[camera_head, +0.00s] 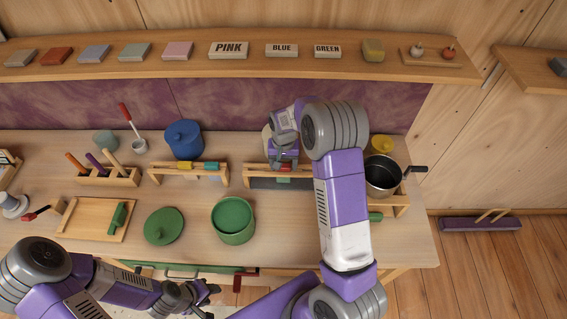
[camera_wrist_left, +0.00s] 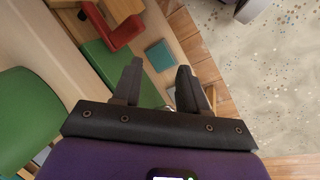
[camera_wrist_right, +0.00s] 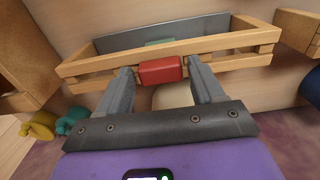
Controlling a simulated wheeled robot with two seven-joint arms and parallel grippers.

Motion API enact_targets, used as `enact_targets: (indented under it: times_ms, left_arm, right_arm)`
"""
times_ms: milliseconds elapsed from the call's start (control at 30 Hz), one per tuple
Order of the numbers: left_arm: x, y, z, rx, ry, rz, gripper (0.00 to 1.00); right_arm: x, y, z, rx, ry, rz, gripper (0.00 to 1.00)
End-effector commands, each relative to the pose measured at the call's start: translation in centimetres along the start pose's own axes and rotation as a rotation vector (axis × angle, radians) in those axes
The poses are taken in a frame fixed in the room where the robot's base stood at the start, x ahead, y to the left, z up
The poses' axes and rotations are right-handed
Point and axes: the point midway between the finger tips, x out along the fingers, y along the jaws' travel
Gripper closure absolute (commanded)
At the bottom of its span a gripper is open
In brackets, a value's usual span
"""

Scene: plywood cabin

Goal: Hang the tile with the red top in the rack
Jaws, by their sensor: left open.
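The red-topped tile (camera_wrist_right: 160,71) shows in the right wrist view at one rail of a slatted wooden rack (camera_wrist_right: 235,41). Its red top is level with that rail, and a pale part shows below it. My right gripper (camera_wrist_right: 160,80) is open, one finger on each side of the red top, with narrow gaps. In the head view the right gripper (camera_head: 284,158) is over this rack (camera_head: 248,174), and the arm hides part of it. My left gripper (camera_head: 207,298) is open and empty near the table's front edge, also in its wrist view (camera_wrist_left: 160,72).
A second rack (camera_head: 158,174) with coloured tile tops stands to the left. A blue pot (camera_head: 184,139), green pot (camera_head: 234,220), green lid (camera_head: 164,226) and dark saucepan (camera_head: 384,174) stand around. A wooden tray (camera_head: 84,222) lies left. The shelf (camera_head: 220,66) runs above.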

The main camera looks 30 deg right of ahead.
Motion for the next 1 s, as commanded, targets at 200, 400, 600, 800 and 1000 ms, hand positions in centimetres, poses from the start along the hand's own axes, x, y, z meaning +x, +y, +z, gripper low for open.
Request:
enact_targets:
  times_ms: [200,400,600,800,1000]
  left_arm:
    - [0.0,0.0,0.0,0.0,0.0,0.0,0.57]
    - [0.0,0.0,0.0,0.0,0.0,0.0,0.57]
    - [-0.1,0.0,0.0,0.0,0.0,0.0,0.57]
    - [-0.2,0.1,0.0,0.0,0.0,0.0,0.57]
    - [-0.2,0.1,0.0,0.0,0.0,0.0,0.57]
  right_arm:
    - [0.0,0.0,0.0,0.0,0.0,0.0,0.18]
    - [-0.3,0.0,0.0,0.0,0.001,-0.001,0.18]
    - [-3.2,-0.1,-0.1,0.0,0.004,-0.002,0.18]
    - [-6.3,0.0,-0.1,0.001,0.003,-0.002,0.18]
    - [-7.6,0.0,0.0,0.0,0.001,0.0,0.18]
